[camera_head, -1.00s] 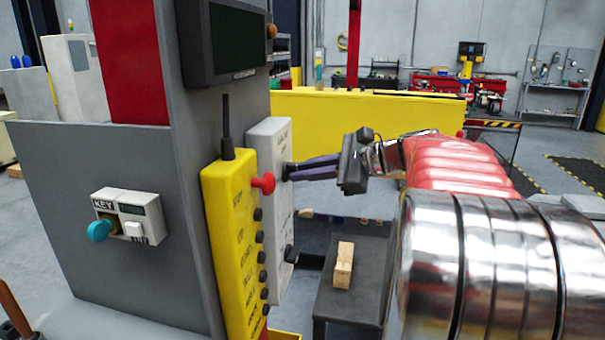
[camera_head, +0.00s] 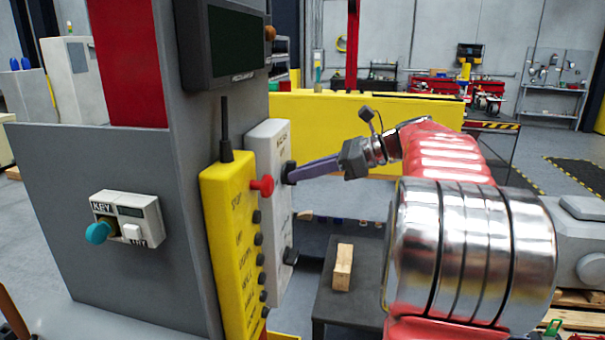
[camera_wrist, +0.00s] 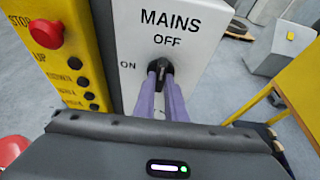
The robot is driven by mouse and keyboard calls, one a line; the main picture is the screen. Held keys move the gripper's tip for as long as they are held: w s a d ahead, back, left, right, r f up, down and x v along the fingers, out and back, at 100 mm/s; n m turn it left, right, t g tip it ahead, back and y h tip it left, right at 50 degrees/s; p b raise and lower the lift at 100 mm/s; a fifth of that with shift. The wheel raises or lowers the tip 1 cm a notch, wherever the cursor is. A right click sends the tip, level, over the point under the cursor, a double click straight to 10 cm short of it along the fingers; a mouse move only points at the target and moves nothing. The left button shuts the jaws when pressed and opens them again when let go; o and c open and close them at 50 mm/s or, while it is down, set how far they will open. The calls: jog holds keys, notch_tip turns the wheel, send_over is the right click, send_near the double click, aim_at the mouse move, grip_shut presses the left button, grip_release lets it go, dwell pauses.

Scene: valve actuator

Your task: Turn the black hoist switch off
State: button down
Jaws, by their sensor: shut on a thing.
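My gripper (camera_head: 292,174) is shut on a black rotary switch (camera_wrist: 160,70) on the front of a light grey box (camera_head: 270,140). The wrist view shows "MAINS" and "OFF" printed above this switch and "ON" to its left. My two purple fingers lie on either side of the knob and partly hide it, so its exact pointing direction is hard to tell. A second black switch (camera_head: 290,256) sits lower on the same box, apart from my gripper; its label is unreadable.
A yellow pendant (camera_head: 228,240) with a red stop button (camera_head: 262,185) and several black buttons stands just left of the grey box. A key box (camera_head: 128,218) is on the grey panel. A dark table (camera_head: 345,305) with a wooden block (camera_head: 343,267) is below my arm.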

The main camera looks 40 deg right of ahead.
jog(key=shift+f, duration=0.2)
jog(key=c, duration=1.8)
grip_release()
jog(key=shift+r, duration=0.15)
jog(key=v, duration=1.3)
jog(key=shift+s+d+r, duration=0.15)
jog(key=shift+s+d, duration=0.1)
jog(key=shift+s, duration=0.05)
